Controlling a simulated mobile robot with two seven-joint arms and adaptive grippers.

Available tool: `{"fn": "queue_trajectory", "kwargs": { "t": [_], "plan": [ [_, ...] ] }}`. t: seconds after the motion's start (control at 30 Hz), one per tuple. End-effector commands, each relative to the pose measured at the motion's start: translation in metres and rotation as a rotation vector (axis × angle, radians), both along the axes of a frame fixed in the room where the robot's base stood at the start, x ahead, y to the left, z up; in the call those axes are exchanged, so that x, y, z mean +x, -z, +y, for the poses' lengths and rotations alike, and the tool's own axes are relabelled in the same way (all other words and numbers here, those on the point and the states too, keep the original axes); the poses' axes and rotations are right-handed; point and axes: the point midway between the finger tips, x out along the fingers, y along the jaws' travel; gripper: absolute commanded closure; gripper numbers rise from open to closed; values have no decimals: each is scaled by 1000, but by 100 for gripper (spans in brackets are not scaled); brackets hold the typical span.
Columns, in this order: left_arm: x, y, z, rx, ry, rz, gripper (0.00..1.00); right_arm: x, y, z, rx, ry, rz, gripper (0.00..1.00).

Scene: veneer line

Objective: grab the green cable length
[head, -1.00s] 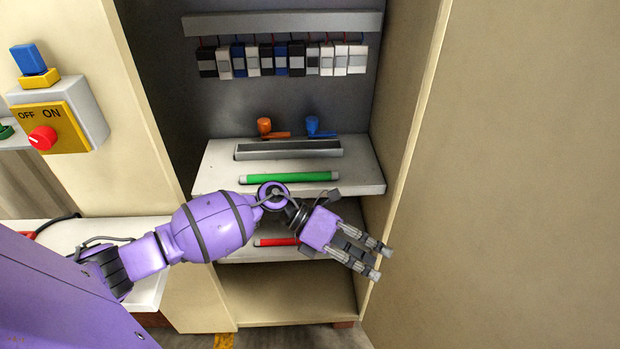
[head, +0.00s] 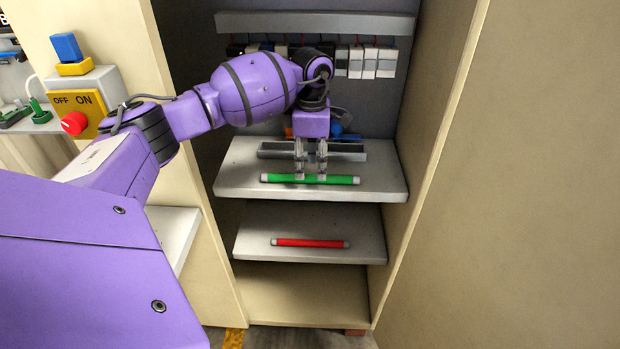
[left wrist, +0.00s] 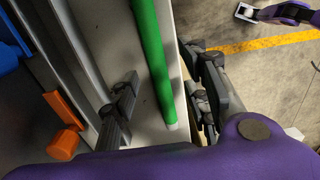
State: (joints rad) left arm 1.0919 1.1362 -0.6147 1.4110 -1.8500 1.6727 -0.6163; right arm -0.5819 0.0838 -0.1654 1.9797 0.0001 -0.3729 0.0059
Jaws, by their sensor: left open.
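The green cable length (head: 342,180) is a straight green rod with pale ends, lying along the front of the upper shelf (head: 385,185). My left gripper (head: 311,174) points down at it from above, with its fingertips at the rod left of its right end. In the left wrist view the green cable length (left wrist: 153,60) runs between the two spread fingers of my left gripper (left wrist: 163,85). The jaws are open, with gaps visible beside the rod. The rod rests on the shelf.
A grey channel (head: 350,152) lies behind the rod. Orange (left wrist: 64,142) and blue handled items stand behind it, partly hidden in the head view. A red rod (head: 310,243) lies on the lower shelf (head: 365,248). Cabinet walls (head: 440,130) bound the space on both sides.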

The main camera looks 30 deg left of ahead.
Motion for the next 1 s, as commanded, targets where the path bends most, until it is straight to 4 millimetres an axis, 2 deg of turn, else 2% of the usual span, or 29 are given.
{"fn": "queue_trajectory", "kwargs": {
  "t": [0.23,0.47,0.57,0.8,1.0],
  "plan": [
    [1,35,4,-3,1,-1,58,4,-7,4,5,-6,-5,60],
    [2,40,5,-2,1,-1,58,0,-4,5,7,-7,2,60],
    [2,40,5,-2,1,0,68,-1,-4,4,7,-7,5,60],
    [2,40,5,-2,1,0,100,-1,-4,2,4,-3,4,60],
    [2,39,5,-3,1,-2,100,-1,-4,2,5,2,3,60]
  ]
}}
